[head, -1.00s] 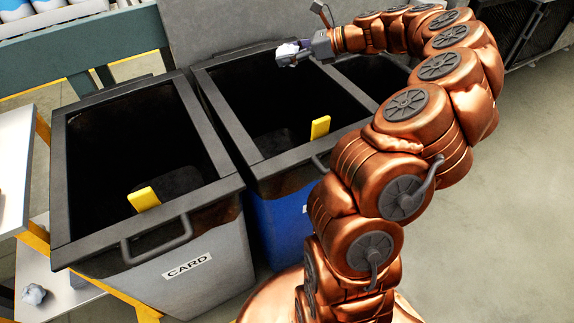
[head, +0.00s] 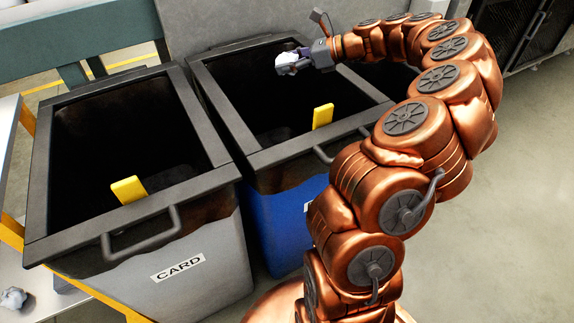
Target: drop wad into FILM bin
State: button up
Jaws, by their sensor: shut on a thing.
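My gripper (head: 298,62) is shut on a pale crumpled wad (head: 286,64). It holds the wad over the opening of the blue bin (head: 277,225), toward the far right part of that opening. The blue bin has a dark rim and a yellow tab (head: 322,117) at its near edge. Its label is mostly hidden behind my arm, so I cannot read it. A third bin, right of the blue one, is mostly hidden behind my arm. A grey bin labelled CARD (head: 205,285) stands at the left with its own yellow tab (head: 128,190).
Another crumpled wad (head: 13,298) lies on a low white shelf at the lower left. A green beam (head: 90,45) runs behind the bins at the upper left. A dark mesh cabinet (head: 510,35) stands at the upper right. The floor at the right is clear.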

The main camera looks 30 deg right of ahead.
jog(key=o, duration=0.9)
jog(key=v, duration=1.2)
